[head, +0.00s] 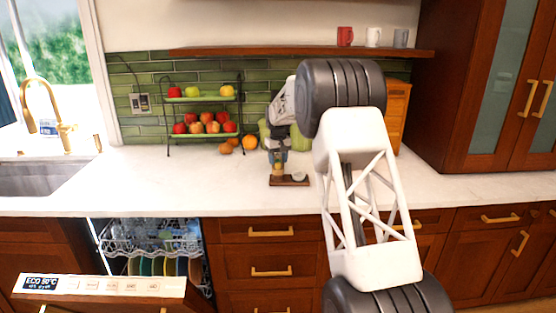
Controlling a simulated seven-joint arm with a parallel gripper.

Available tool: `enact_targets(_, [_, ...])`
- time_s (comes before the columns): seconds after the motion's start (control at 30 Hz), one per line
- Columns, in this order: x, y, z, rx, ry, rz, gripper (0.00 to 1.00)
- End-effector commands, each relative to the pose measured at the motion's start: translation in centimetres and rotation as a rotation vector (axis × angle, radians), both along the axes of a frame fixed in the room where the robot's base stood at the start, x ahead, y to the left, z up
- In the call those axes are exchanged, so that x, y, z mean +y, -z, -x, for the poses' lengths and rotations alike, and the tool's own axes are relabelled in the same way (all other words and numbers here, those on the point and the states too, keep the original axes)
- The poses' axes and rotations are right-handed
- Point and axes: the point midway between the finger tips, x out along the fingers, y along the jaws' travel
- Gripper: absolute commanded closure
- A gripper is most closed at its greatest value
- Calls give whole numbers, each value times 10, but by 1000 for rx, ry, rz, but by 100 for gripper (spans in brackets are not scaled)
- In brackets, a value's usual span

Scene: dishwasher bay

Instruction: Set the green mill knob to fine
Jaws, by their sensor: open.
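A small upright object that looks like the mill (278,168) stands on a dark wooden board (296,183) on the counter. Its top is hidden by my gripper, and no knob or setting mark can be made out at this size. My gripper (277,152) points down from the white wrist, right over or at the top of this object. It is open. I cannot tell whether the fingers touch it. A pale green rounded object (303,143) is behind my gripper, largely hidden by my arm.
A two-tier fruit rack (203,98) stands left, with an orange (249,142) beside it. A small pale round item (299,177) is on the board. A wooden drawer box (397,115) stands right. An open dishwasher (150,240) is below left. The right counter is clear.

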Motion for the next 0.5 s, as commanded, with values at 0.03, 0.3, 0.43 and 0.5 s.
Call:
enact_targets(0.03, [0,0,0,0,0,0,50])
enact_targets(0.3, [0,0,0,0,0,0,55])
enact_targets(0.43, [0,0,0,0,0,0,75])
enact_targets(0.5, [0,0,0,0,0,0,86])
